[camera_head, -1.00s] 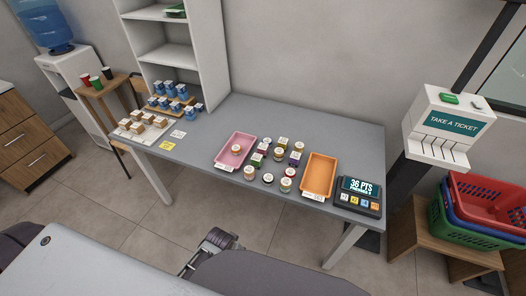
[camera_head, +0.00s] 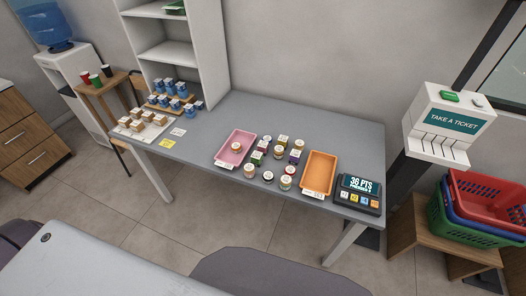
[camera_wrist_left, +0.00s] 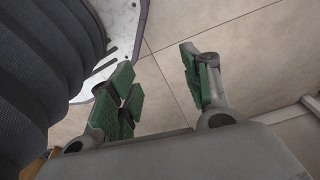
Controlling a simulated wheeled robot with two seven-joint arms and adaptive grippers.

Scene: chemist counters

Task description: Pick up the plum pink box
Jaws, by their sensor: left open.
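Small boxes and round jars stand in a cluster between the pink tray (camera_head: 222,161) and the orange tray (camera_head: 331,158) on the grey table. A small purple-plum box (camera_head: 295,158) with a pale top is at the right of this cluster; at this size I cannot be sure of its exact shade. My left gripper (camera_wrist_left: 155,66) shows in the left wrist view with its green-padded fingers apart and nothing between them, above the tiled floor. It is out of the head view, and so is my right gripper.
A points display (camera_head: 360,194) stands at the table's right end. Blue-and-white items (camera_head: 168,87) and brown-and-white boxes (camera_head: 147,115) stand at the left end. The table's back middle (camera_head: 290,115) is clear. Stacked baskets (camera_head: 485,205) stand at right.

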